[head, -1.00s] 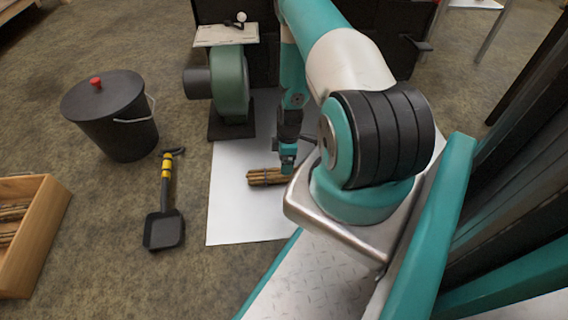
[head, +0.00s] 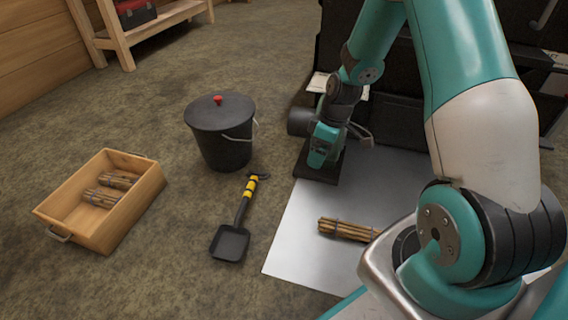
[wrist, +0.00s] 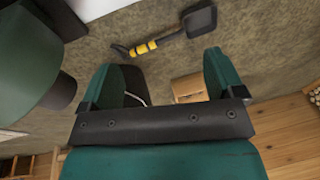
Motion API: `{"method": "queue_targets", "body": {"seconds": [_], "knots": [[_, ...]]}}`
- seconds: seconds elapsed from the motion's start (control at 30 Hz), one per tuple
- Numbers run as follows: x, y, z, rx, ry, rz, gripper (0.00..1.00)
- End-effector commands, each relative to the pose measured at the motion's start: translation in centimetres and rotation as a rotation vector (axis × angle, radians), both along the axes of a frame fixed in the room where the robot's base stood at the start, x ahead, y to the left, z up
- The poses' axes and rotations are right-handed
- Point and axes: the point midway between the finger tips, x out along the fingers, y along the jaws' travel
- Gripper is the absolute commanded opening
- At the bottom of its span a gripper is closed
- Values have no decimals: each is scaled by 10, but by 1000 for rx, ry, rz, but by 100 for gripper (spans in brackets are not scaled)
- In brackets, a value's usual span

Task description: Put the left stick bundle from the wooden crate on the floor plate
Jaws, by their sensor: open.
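The wooden crate (head: 146,203) stands on the floor at the left of the head view. Two stick bundles lie in it: one nearer the front left (head: 101,198), one just behind and right (head: 118,181). Another stick bundle (head: 347,230) lies flat on the pale floor plate (head: 298,240). My gripper (head: 340,140) is open and raised in front of the blower, behind and apart from that bundle. In the wrist view my gripper's fingers (wrist: 160,85) are spread with nothing between them; the crate (wrist: 189,88) shows beyond, its inside hard to see.
A black lidded bucket (head: 221,140) stands behind the crate and plate. A black shovel with a yellow-banded handle (head: 231,243) lies between crate and plate. The green blower (wrist: 35,60) is close to my gripper. Open floor surrounds the crate.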

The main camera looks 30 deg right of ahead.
Motion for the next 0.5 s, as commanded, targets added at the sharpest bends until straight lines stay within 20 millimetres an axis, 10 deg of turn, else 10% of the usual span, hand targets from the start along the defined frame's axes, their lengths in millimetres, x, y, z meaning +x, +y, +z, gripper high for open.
{"method": "queue_targets", "body": {"seconds": [0.2,0.5], "knots": [[-31,130,131,62,-13,-2,88],[-159,231,224,127,32,8,88]]}}
